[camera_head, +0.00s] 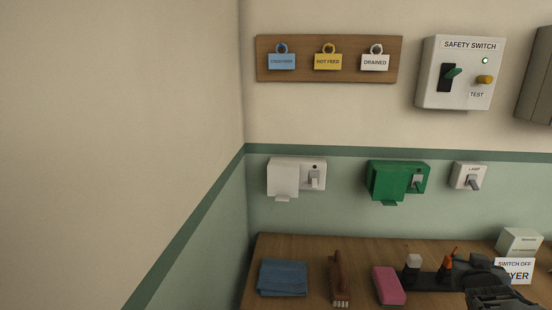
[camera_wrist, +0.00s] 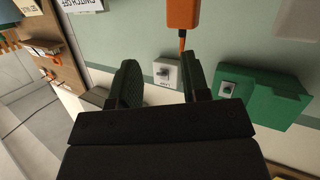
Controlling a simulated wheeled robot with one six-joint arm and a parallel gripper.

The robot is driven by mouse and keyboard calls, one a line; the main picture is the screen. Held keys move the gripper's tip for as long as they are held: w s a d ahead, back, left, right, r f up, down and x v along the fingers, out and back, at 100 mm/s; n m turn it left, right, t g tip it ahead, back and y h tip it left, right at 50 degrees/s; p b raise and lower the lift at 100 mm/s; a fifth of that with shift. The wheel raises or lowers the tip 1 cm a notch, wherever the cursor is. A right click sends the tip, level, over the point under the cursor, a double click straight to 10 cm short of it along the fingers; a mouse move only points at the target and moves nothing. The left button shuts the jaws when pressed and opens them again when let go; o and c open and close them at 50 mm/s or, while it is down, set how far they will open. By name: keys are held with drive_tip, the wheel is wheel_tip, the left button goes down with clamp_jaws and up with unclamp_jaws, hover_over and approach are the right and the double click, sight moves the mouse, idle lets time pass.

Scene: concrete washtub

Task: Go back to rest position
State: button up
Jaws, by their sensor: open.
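My gripper (camera_wrist: 160,62) is open in the wrist view, with its two dark fingers well apart and nothing held between them. A white lamp switch (camera_wrist: 166,72) is on the green wall beyond the gap between the fingers. The same lamp switch (camera_head: 468,176) shows on the wall at right in the head view. A green switch box (camera_wrist: 262,98) is to the right of the fingers; it also shows in the head view (camera_head: 388,182). Dark parts of my arm show at the lower right of the head view, over the shelf; the fingertips cannot be made out there.
The wooden shelf (camera_head: 300,245) holds a blue cloth (camera_head: 283,278), a brown brush (camera_head: 339,275), a pink block (camera_head: 388,285) and a sign (camera_head: 515,270). A white switch box (camera_head: 290,180), a tag board (camera_head: 328,80) and a safety switch (camera_head: 460,75) are wall-mounted. An orange object (camera_wrist: 183,14) is near the fingertips.

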drive_tip(key=s+a+g+y+p, duration=0.45)
drive_tip(key=a+g+p, duration=0.2)
drive_tip(key=a, duration=0.85)
drive_tip(key=s+a+r+n+g+y+p, duration=0.1)
drive_tip(key=s+a+r+n+y+p, duration=0.1)
drive_tip(key=a, duration=0.6)
drive_tip(key=s+a+r+n+y+p, duration=0.1)
drive_tip(key=a+r+n+p, duration=0.2)
drive_tip(key=a, duration=0.5)
wheel_tip(320, 180, up, 2)
drive_tip(key=shift+s+r+g+y+p, duration=0.25)
drive_tip(key=shift+s+g+y+p, duration=0.1)
drive_tip(key=shift+p, duration=0.35)
